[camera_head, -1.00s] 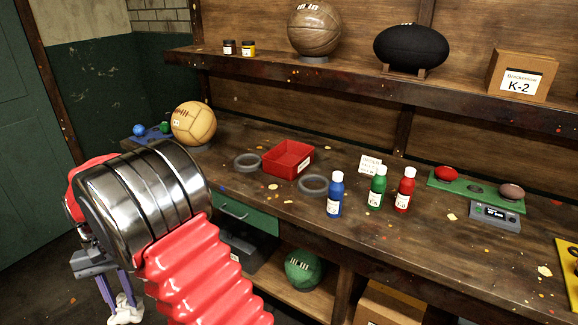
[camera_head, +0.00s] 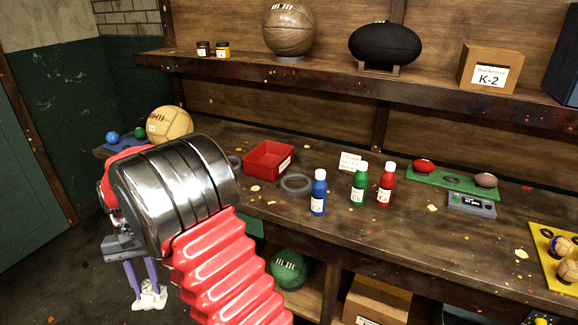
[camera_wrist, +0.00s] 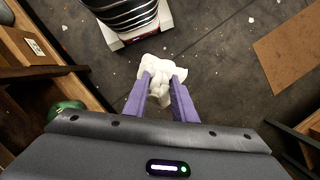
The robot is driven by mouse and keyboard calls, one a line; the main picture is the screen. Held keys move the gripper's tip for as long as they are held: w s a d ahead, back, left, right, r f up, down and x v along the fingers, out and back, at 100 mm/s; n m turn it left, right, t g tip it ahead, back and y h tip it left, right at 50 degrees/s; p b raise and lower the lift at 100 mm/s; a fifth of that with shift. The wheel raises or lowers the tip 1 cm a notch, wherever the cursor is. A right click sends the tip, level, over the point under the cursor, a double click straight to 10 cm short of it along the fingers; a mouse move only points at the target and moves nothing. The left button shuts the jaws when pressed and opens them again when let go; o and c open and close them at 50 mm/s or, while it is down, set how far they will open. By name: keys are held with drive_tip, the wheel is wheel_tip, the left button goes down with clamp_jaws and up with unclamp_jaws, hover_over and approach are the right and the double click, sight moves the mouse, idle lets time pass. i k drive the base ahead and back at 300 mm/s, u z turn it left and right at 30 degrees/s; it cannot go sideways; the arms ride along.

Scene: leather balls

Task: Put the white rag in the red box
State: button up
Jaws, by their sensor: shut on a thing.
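The white rag (camera_wrist: 158,76) is crumpled between the purple fingers of my gripper (camera_wrist: 161,98) in the wrist view. My gripper is shut on it. In the head view the rag (camera_head: 150,298) hangs below my gripper (camera_head: 134,278) at the lower left, over the dark floor and in front of the bench. The red box (camera_head: 268,161) is an open-topped tray with a white label on the bench, up and to the right of my gripper. I see no rag in its visible part.
Grey rings lie beside the box, one (camera_head: 296,183) at its right. Blue (camera_head: 318,195), green (camera_head: 359,184) and red (camera_head: 386,187) bottles stand further right. A tan ball (camera_head: 170,123) is left of the box. A shelf (camera_head: 330,82) overhangs the bench's back.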

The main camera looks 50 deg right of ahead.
sight(276, 161)
drive_tip(key=z, duration=0.7)
drive_tip(key=i, duration=1)
drive_tip(key=z, duration=0.05)
